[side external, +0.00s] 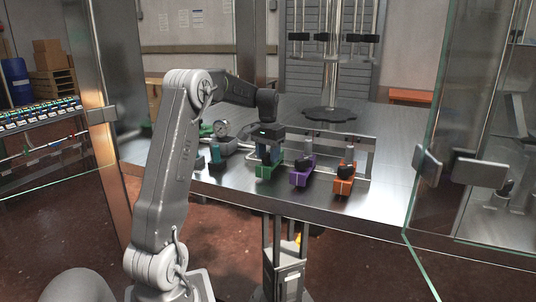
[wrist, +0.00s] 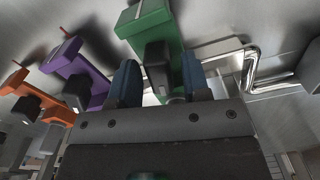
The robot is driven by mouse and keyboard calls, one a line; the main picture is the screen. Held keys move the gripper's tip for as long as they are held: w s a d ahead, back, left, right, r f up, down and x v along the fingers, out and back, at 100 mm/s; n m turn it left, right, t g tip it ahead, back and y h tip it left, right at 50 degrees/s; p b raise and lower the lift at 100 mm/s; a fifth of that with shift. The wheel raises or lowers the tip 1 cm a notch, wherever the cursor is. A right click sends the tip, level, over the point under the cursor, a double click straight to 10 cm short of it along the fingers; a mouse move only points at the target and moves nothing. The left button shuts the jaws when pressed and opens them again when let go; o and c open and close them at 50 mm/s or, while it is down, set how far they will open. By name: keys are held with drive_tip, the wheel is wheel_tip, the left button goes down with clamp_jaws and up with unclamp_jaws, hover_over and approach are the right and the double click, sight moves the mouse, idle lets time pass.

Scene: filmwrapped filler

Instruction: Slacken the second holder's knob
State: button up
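Three coloured holders stand in a row at the front of the metal table: green (side external: 266,171), purple (side external: 301,177) and orange (side external: 344,186). Each has a black knob. My gripper (side external: 268,150) is over the green holder, pointing down. In the wrist view, the green holder (wrist: 150,28) and its black knob (wrist: 157,68) lie between the two blue fingers of my gripper (wrist: 159,82). The fingers are open, with a gap showing on each side of the knob. The purple holder (wrist: 77,72) and orange holder (wrist: 35,103) show to the left there.
A metal rail (side external: 345,139) runs behind the holders. A round gauge (side external: 221,127) and a teal part (side external: 215,153) are left of the green holder. A black round base with a pole (side external: 328,114) stands behind.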

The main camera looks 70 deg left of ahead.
clamp_jaws()
drive_tip(key=shift+n, duration=0.5)
drive_tip(key=n, duration=0.4)
drive_tip(key=shift+n, duration=0.4)
drive_tip(key=n, duration=0.4)
drive_tip(key=shift+n, duration=0.4)
